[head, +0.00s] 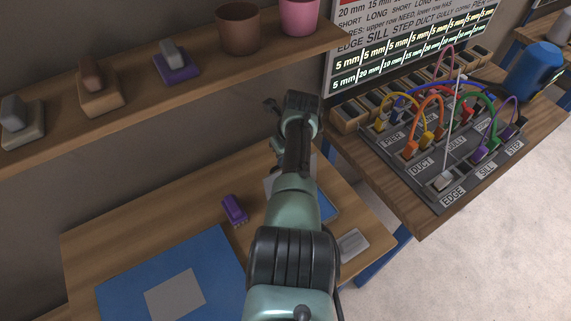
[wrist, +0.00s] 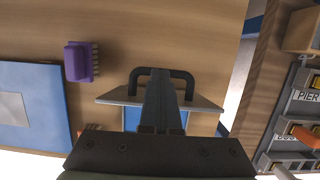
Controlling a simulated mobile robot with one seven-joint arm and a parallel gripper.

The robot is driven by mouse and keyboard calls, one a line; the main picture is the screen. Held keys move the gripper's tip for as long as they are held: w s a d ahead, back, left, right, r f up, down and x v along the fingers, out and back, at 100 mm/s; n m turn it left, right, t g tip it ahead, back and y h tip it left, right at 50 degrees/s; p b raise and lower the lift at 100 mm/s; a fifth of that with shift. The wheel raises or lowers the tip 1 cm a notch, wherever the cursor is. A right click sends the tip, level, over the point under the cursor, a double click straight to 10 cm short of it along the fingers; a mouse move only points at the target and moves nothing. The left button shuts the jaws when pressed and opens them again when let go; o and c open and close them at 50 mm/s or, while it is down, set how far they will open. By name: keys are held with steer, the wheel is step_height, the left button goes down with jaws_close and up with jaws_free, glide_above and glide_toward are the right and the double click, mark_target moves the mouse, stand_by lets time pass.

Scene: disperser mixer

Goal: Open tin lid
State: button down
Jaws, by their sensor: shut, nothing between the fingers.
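A pale grey plate with a black U-shaped handle (wrist: 187,79), apparently the tin lid (wrist: 205,104), lies in the middle of the wrist view, with blue showing below it. In the head view a grey edge (head: 272,184) and a blue part (head: 328,205) show beside my arm, which hides most of it. My gripper (wrist: 161,76) is shut and empty. Its fingers point at the lid and overlap the handle's middle in the wrist view; whether they touch it I cannot tell. In the head view my arm hides the fingertips.
A purple brush (head: 234,209) lies left of the lid. A shelf (head: 130,95) hangs behind. A cable panel (head: 420,165) stands at right.

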steer(key=shift+w+a+f+b, duration=0.15)
steer(key=shift+w+a+b, duration=0.2)
steer(key=shift+w+b, duration=0.15)
stand_by(0.3)
